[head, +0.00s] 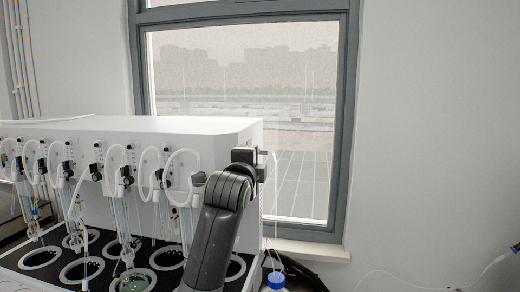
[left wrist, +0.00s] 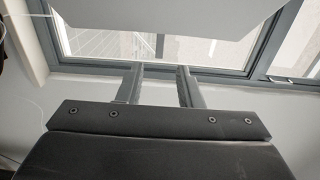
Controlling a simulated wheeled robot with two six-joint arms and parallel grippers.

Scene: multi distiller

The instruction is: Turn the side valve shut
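The white multi distiller (head: 165,126) stands at the left in the head view, with a row of small black knobs on its front. My left arm rises in front of its right end, and its dark wrist end is at the machine's right edge. In the left wrist view my left gripper (left wrist: 160,70) has its two fingers apart, with nothing between them. A large white surface, seemingly the distiller, fills the top of that view beyond the fingertips. I cannot make out the side valve in either view. My right gripper is not in view.
A window (head: 349,120) with a grey frame is behind the machine, with a white sill (head: 300,248) below it. A blue-capped bottle (head: 276,281) stands at the bottom, with a thin tube above it. Glassware hangs over round openings at the left.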

